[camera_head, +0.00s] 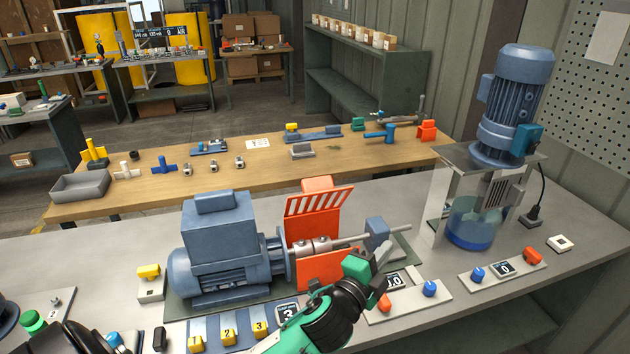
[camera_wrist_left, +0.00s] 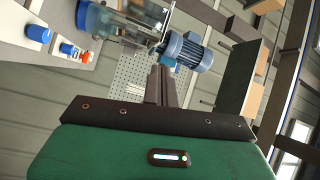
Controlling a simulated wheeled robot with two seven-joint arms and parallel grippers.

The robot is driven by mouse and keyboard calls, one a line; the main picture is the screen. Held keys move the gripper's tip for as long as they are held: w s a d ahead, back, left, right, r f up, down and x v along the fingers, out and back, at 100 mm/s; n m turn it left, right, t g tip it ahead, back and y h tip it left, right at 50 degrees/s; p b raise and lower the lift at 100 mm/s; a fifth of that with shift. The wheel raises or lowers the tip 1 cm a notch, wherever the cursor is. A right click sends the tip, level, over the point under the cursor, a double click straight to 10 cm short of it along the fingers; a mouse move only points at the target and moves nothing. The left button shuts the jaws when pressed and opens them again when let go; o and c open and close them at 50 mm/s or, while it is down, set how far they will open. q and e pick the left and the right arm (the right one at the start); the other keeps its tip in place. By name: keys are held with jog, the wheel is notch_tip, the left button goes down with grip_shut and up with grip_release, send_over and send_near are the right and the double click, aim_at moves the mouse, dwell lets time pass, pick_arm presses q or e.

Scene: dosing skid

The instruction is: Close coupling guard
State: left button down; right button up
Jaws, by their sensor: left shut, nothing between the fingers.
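The orange coupling guard (camera_head: 318,203) stands open behind the shaft, its slotted cover tilted up and back. Orange also shows below the shaft. The silver coupling (camera_head: 314,246) is exposed between the blue-grey motor (camera_head: 222,245) and the shaft (camera_head: 375,233), which runs right to a blue-grey bearing block (camera_head: 377,232). My green left gripper (camera_head: 384,254) is shut and empty, in front and to the right of the guard, apart from its cover. Its closed fingers show in the left wrist view (camera_wrist_left: 162,84), pointing toward the pump side.
A blue vertical pump (camera_head: 515,95) on a clear stand is at the right. Knob panels (camera_head: 490,275) and numbered yellow switches (camera_head: 228,335) line the bench front. A wooden table (camera_head: 225,180) with small parts stands behind.

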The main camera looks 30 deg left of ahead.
pick_arm(q)
jog(key=w+d+r+m+g+h, duration=0.2)
jog(key=d+r+m+g+h, duration=0.55)
jog(key=m, duration=0.85)
jog(key=w+d+r+m+g+h, duration=0.15)
jog(key=d+r+m+h, duration=0.4)
jog(key=m+h, duration=0.75)
jog(key=w+a+f+m+g+y, duration=0.2)
jog(key=w+a+m+g+y, duration=0.15)
jog(key=a+m+y, duration=0.5)
jog(key=w+a+f+m+g+y, duration=0.3)
jog(key=w+a+m+y, duration=0.2)
jog(key=a+m+y, duration=0.3)
notch_tip(320, 180, up, 10)
jog(key=y, duration=0.9)
send_over(315, 195)
jog(key=w+a, duration=0.3)
jog(key=w, duration=0.2)
jog(key=shift+m+g, duration=0.25)
jog(key=shift+g, duration=0.1)
jog(key=f+p, duration=0.5)
jog(key=f, duration=0.6)
jog(key=shift+a+f, duration=0.15)
jog(key=shift+a, duration=0.05)
jog(key=shift+f, duration=0.1)
